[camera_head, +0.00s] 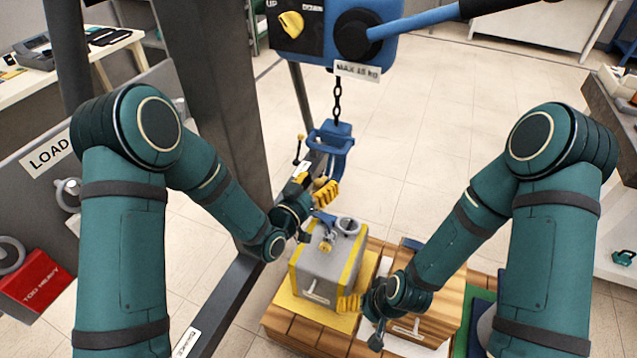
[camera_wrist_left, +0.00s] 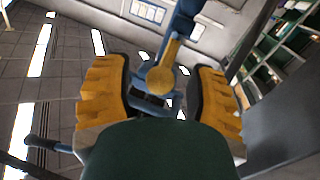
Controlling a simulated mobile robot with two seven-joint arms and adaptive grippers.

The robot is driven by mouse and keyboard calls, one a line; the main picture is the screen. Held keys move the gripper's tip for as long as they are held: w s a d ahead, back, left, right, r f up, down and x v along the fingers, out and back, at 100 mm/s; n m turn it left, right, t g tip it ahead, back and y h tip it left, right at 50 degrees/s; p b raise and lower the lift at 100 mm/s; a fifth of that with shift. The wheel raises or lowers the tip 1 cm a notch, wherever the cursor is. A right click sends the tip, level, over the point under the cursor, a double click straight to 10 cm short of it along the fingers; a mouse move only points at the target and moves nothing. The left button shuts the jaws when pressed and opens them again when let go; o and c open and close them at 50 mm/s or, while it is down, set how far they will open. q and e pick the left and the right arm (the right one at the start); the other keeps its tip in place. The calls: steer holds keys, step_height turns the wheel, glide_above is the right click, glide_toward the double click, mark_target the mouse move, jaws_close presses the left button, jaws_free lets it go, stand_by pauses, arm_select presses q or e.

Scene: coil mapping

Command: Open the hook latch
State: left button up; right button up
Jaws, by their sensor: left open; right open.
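The blue hook (camera_head: 331,142) hangs from a chain (camera_head: 337,98) under the blue hoist. In the left wrist view a yellow bar with a round end, apparently the latch (camera_wrist_left: 162,77), lies in front of the blue hook body (camera_wrist_left: 186,20). My left gripper (camera_head: 324,188) is just below the hook in the head view. It is open, its yellow fingers (camera_wrist_left: 160,95) on either side of the latch with visible gaps. Contact with the latch cannot be seen. My right gripper (camera_head: 352,303) is open, low beside the grey block (camera_head: 318,262).
The block has yellow edges and a shackle (camera_head: 347,226) on top. It stands on a yellow mat (camera_head: 288,304) on a wooden pallet (camera_head: 292,328). A wooden crate (camera_head: 445,308) is to its right. A grey post (camera_head: 215,110) stands behind my left arm. Open tiled floor lies behind.

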arm_select(q)
jaws_close()
